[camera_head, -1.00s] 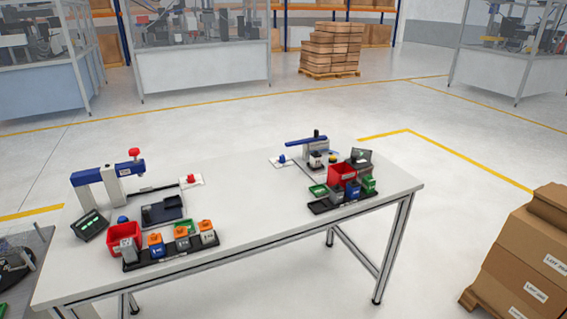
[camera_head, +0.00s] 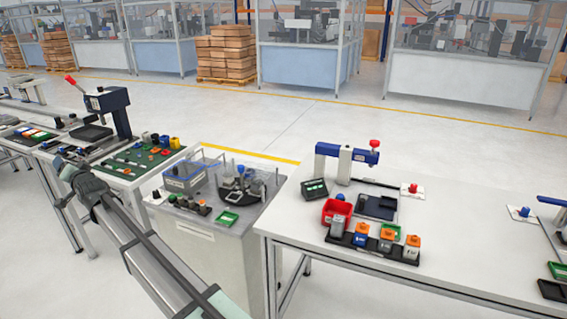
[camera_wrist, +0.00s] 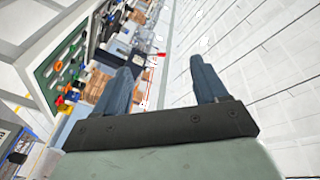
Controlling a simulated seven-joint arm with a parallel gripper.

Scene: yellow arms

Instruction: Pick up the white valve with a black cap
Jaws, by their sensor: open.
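My gripper (camera_head: 62,163) is at the left of the head view, at the end of my arm, in front of the green board's table. In the wrist view its two blue-grey fingers (camera_wrist: 161,78) are spread apart with nothing between them. I cannot clearly make out a white valve with a black cap. A small pale piece with a dark top (camera_head: 156,195) stands at the left front of the grey cabinet top, but it is too small to identify. My gripper is to the left of this piece and apart from it.
The grey cabinet (camera_head: 205,248) carries a blue-grey box (camera_head: 185,178), a black fixture (camera_head: 240,187) and a green tray (camera_head: 228,219). A green board (camera_head: 128,168) with coloured parts is to its left. The white table (camera_head: 284,222) to its right holds a red bin (camera_head: 337,210).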

